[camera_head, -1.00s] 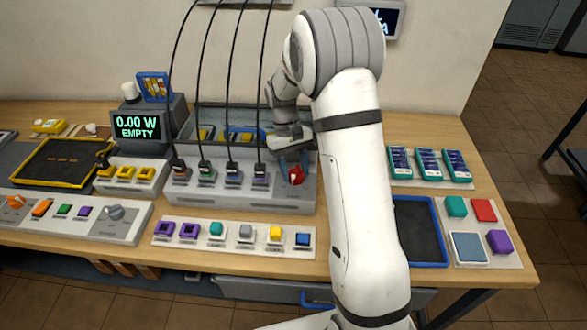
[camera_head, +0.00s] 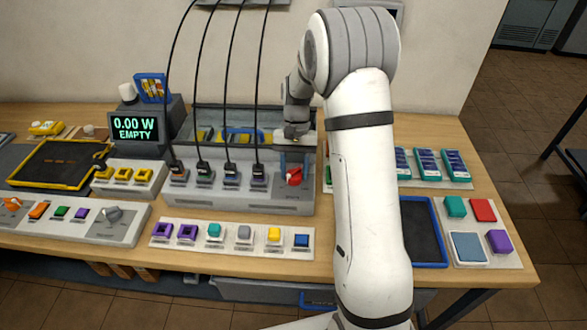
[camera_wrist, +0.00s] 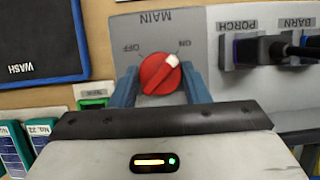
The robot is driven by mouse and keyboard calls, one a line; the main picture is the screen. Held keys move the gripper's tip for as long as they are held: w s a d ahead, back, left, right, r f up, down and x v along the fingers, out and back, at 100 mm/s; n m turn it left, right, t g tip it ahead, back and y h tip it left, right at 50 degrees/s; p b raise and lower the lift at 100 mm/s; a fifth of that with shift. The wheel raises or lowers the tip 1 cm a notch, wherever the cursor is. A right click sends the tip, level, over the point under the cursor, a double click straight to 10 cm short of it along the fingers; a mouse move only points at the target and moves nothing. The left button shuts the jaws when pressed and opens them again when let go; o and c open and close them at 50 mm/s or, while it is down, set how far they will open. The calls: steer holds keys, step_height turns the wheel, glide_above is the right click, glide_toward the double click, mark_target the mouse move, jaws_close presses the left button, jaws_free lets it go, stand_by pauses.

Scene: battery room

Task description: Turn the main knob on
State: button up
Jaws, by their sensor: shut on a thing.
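The red main knob (camera_wrist: 160,74) is on a grey panel in the wrist view, under the word MAIN, with OFF and ON marks. Its white pointer tip is at the upper right, towards ON. My gripper (camera_wrist: 160,86) has one blue finger on each side of the knob and is shut on it. In the head view the knob (camera_head: 294,176) is at the right end of the grey console (camera_head: 240,200), with my gripper (camera_head: 293,162) above and around it, partly hidden. The display (camera_head: 138,126) reads 0.00 W EMPTY.
Several black cables rise from plugs to the left of the knob. A row of coloured blocks (camera_head: 232,238) lies in front of the console. Teal battery packs (camera_head: 427,163) and a dark blue-edged tray (camera_head: 424,232) are to the right, partly behind my arm.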

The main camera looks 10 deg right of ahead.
steer(key=o, duration=1)
steer(key=b+v, duration=0.1)
steer(key=v, duration=0.6)
steer(key=shift+w+r, duration=0.2)
steer(key=shift+r, duration=0.15)
steer(key=s+r+n+t+h, duration=0.1)
steer(key=s+r+t, duration=0.1)
steer(key=s+r, duration=0.3)
steer(key=s+r+n+t, duration=0.1)
steer(key=s+r+t, duration=0.15)
steer(key=s, duration=0.55)
steer(key=s+t, duration=0.1)
steer(key=s, duration=0.3)
steer(key=s+n+t, duration=0.1)
steer(key=s, duration=0.3)
steer(key=s+t, duration=0.1)
steer(key=s, duration=0.3)
steer(key=shift+s+a+n, duration=0.1)
steer(key=shift+a+n, duration=0.3)
